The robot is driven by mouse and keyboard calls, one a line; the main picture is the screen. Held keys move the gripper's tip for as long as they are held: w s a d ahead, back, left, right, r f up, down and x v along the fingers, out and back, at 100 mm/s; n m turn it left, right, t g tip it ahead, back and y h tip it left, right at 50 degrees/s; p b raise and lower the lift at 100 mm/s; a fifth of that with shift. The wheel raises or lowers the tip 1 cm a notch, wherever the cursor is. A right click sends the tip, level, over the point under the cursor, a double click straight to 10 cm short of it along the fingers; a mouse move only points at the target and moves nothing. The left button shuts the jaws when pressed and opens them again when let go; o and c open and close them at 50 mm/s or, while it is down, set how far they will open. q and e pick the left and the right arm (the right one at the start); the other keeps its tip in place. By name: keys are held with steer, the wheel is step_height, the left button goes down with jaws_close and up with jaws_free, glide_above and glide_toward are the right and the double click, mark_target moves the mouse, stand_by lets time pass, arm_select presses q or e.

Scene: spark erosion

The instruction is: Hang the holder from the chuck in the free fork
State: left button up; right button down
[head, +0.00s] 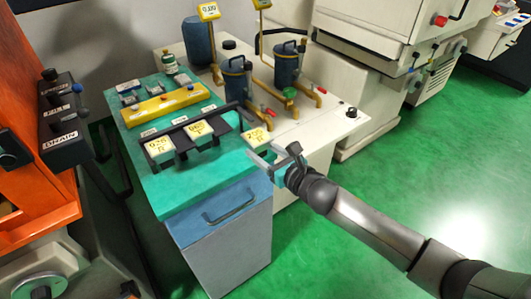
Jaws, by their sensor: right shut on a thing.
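My right gripper (272,157) is at the right front edge of the teal bench top, its arm coming in from the lower right. It is shut on a holder with a yellow-topped label (257,136), just beyond the fingers at the right end of the dark fork rack (188,125). I cannot tell whether this holder touches the rack. Two other yellow-labelled holders, the left one (160,148) and the middle one (199,129), sit at the rack's front. My left gripper is not in view. I cannot make out the chuck clearly.
The teal bench (190,190) also bears a yellow bar (166,104) and small grey blocks behind the rack. Blue canisters (286,65) stand on the white table behind. An orange machine (40,170) is at the left. Green floor (430,170) is open at the right.

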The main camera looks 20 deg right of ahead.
steer(key=shift+w+a+r, duration=0.1)
steer(key=shift+w+a, duration=0.15)
steer(key=shift+w, duration=0.45)
steer(key=shift+w+a, duration=0.25)
steer(key=shift+w, duration=0.45)
steer(key=shift+w, duration=0.2)
steer(key=shift+r+b+x, duration=0.2)
steer(key=shift+b+x, duration=0.1)
steer(key=shift+x, duration=0.75)
steer(key=shift+r+b+x, duration=0.25)
steer(key=shift+b+x, duration=0.05)
steer(key=shift+x, duration=0.7)
steer(key=shift+a, duration=0.1)
steer(key=shift+w, duration=0.2)
steer(key=shift+r+b+x, duration=0.15)
steer(key=shift+b+x, duration=0.15)
steer(key=shift+x, duration=0.5)
steer(key=shift+r+b+x, duration=0.2)
steer(key=shift+b+x, duration=0.05)
steer(key=shift+x, duration=0.6)
steer(key=shift+w+a, duration=0.1)
steer(key=shift+w, duration=0.05)
